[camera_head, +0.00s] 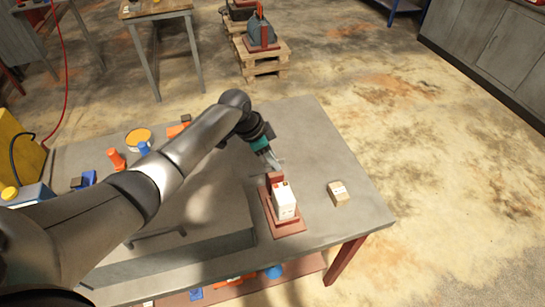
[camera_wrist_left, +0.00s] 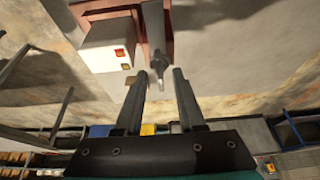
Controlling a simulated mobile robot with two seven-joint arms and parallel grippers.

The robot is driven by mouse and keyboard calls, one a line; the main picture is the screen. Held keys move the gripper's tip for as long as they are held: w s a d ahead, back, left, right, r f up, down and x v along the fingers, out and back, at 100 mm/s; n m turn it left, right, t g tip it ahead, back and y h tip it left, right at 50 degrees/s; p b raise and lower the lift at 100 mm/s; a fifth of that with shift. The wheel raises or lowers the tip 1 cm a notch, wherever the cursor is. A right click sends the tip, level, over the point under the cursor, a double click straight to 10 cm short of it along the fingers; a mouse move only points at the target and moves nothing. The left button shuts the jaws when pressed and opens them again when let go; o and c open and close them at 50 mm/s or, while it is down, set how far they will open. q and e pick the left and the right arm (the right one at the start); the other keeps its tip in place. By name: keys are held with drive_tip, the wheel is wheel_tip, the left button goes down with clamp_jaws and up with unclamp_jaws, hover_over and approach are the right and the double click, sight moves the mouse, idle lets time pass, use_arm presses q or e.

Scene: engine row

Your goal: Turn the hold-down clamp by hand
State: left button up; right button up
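A white block (camera_head: 284,207) stands in a red fixture (camera_head: 289,229) near the table's front right. The left wrist view also shows the white block (camera_wrist_left: 108,48), with a red and a dark patch, beside the red fixture (camera_wrist_left: 153,33). A grey metal clamp bar (camera_wrist_left: 155,30) runs along the fixture, with its narrow end between my left fingertips. My left gripper (camera_wrist_left: 158,78) has its fingers apart, one on each side of that end; contact cannot be told. In the head view my left gripper (camera_head: 271,157) is just behind the fixture. My right gripper is not in view.
A small tan box (camera_head: 339,193) lies right of the fixture on the grey table (camera_head: 340,225). Orange and blue items and a yellow-topped tin (camera_head: 138,137) stand at the left. The table's right side is mostly clear.

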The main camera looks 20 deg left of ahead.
use_arm(q)
clamp_jaws()
idle(1.3)
